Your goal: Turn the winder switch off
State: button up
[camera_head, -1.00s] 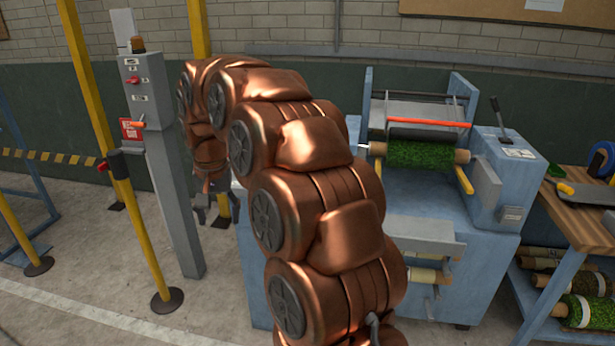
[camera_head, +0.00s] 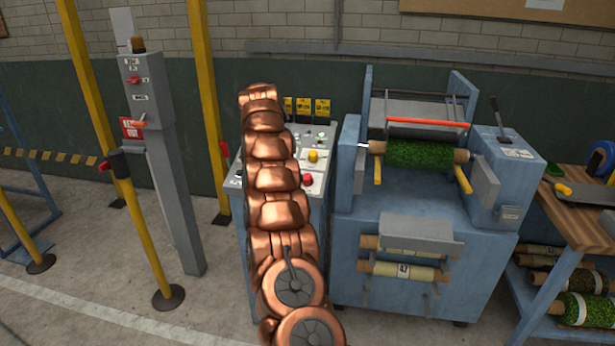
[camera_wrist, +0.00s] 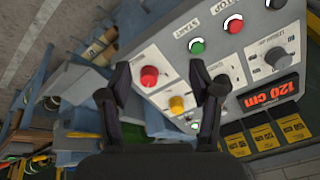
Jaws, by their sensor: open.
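The control panel (camera_head: 325,170) stands left of the winding machine, partly hidden behind my arm in the head view. It has a red knob (camera_head: 307,180) and a yellow knob (camera_head: 313,156). In the wrist view, I see the red knob (camera_wrist: 149,76), yellow knob (camera_wrist: 177,104), green START button (camera_wrist: 196,46) and red STOP button (camera_wrist: 233,23). I cannot tell which control is the winder switch. My gripper (camera_wrist: 160,68) is open and empty above the panel. Its fingers appear either side of the red knob, but contact is not visible. The head view hides my gripper.
A grey post (camera_head: 165,160) with a red switch (camera_head: 133,80) stands left. The blue machine (camera_head: 385,220) holds a green turf roll (camera_head: 420,154). Yellow tags (camera_wrist: 263,136) and a "120 cm" display (camera_wrist: 268,94) lie right in the wrist view.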

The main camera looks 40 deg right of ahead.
aim_at(307, 176)
jog(key=shift+s+d+f+m+h+p, duration=0.15)
jog(key=shift+d+f+m+h+p, duration=0.35)
jog(key=shift+d+f, duration=1.25)
jog(key=shift+s+d+f+m+h+p, duration=0.15)
jog(key=shift+d+f+m+p, duration=0.7)
jog(key=shift+d, duration=1.65)
jog(key=shift+s+d+f+m+h+p, duration=0.15)
jog(key=shift+d+f+m+h+p, duration=0.3)
jog(key=shift+d+f, duration=1.4)
jog(key=shift+w+d+f, duration=0.15)
jog(key=shift+d+f, duration=0.15)
jog(key=shift+d, duration=0.15)
jog(key=c, duration=1.1)
